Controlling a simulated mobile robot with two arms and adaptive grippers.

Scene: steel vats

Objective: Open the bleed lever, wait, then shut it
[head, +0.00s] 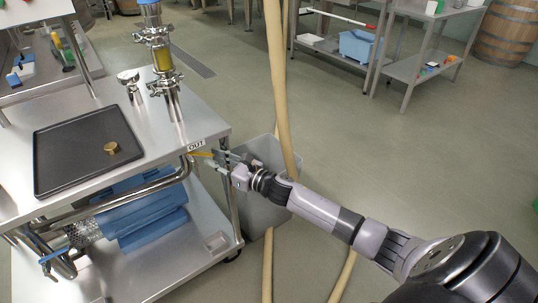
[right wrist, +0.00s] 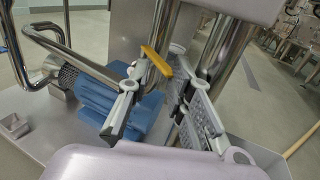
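The yellow bleed lever (head: 203,154) sits by the OUT label (head: 196,145) at the cart's right edge. In the right wrist view the lever (right wrist: 157,61) lies slantwise near the fingertips, its near end close to the left finger. My right gripper (head: 219,159) is at the cart corner, just right of the lever. In the right wrist view its two fingers (right wrist: 160,75) stand apart with nothing clearly held. I cannot tell whether a finger touches the lever. My left gripper is not in view.
A black tray (head: 75,165) with a brass-coloured cap (head: 111,148) lies on the steel cart top. A grey bin (head: 262,205) with beige hoses (head: 278,80) stands beside the cart, under my right forearm. A blue motor (head: 145,210) is on the lower shelf. Open floor lies to the right.

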